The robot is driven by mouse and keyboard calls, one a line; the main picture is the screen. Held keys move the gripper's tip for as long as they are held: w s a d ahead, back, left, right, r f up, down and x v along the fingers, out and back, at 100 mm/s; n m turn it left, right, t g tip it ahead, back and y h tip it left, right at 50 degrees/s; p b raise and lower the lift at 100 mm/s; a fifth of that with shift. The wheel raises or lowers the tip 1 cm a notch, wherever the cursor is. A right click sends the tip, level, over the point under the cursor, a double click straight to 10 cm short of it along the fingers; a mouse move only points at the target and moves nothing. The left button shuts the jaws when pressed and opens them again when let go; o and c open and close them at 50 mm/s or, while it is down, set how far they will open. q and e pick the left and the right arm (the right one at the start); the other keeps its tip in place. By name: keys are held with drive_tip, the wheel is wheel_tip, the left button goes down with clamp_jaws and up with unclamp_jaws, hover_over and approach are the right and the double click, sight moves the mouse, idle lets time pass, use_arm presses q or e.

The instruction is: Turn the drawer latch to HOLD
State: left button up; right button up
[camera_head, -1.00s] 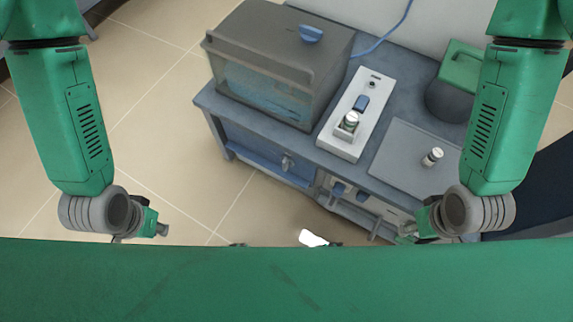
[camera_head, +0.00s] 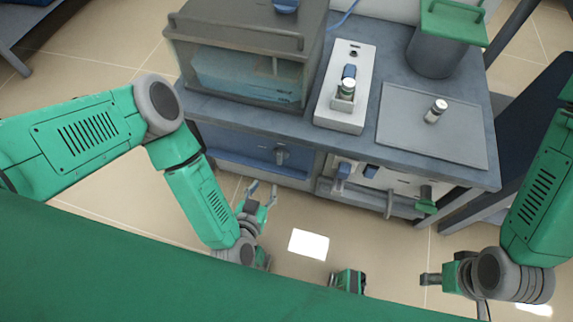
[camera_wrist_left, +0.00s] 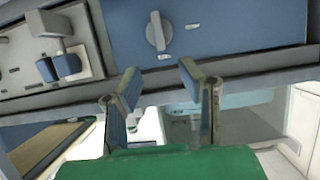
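The drawer latch (camera_head: 281,155) is a grey turning knob on the blue drawer front (camera_head: 235,146) of the bench. In the left wrist view the latch (camera_wrist_left: 156,32) shows as a long grip, close to upright in the picture, with one small pale label to its right and one below. Their text is too small to read. My left gripper (camera_head: 263,189) is open and empty, in front of and below the latch, apart from it. Its two fingers (camera_wrist_left: 161,80) point toward the drawer. My right gripper (camera_head: 430,279) is at the lower right, away from the bench; its fingers are unclear.
On the bench stand a glass-fronted box (camera_head: 245,80), a white control strip (camera_head: 340,115), a grey plate with a small jar (camera_head: 436,110) and a green-handled pot (camera_head: 437,52). A panel with blue switches (camera_head: 343,171) and a protruding handle lies right of the drawer.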

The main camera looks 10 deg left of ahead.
sight(278, 159)
use_arm(q)
drive_tip(key=b+x, duration=0.5)
drive_tip(key=x, duration=0.7)
drive_tip(key=shift+w+f, duration=0.15)
drive_tip(key=shift+w, duration=0.25)
drive_tip(key=shift+w+d+b, duration=0.35)
drive_tip(key=shift+w+d, duration=0.05)
use_arm(e)
wheel_tip(278, 159, down, 6)
drive_tip(key=d, duration=0.1)
drive_tip(key=shift+f, duration=0.2)
use_arm(q)
drive_tip(key=shift+a, duration=0.15)
use_arm(e)
drive_tip(key=shift+w, duration=0.1)
use_arm(q)
drive_tip(key=shift+a, duration=0.15)
clamp_jaws()
use_arm(e)
drive_tip(key=shift+a+r, duration=0.1)
drive_tip(key=shift+a, duration=0.05)
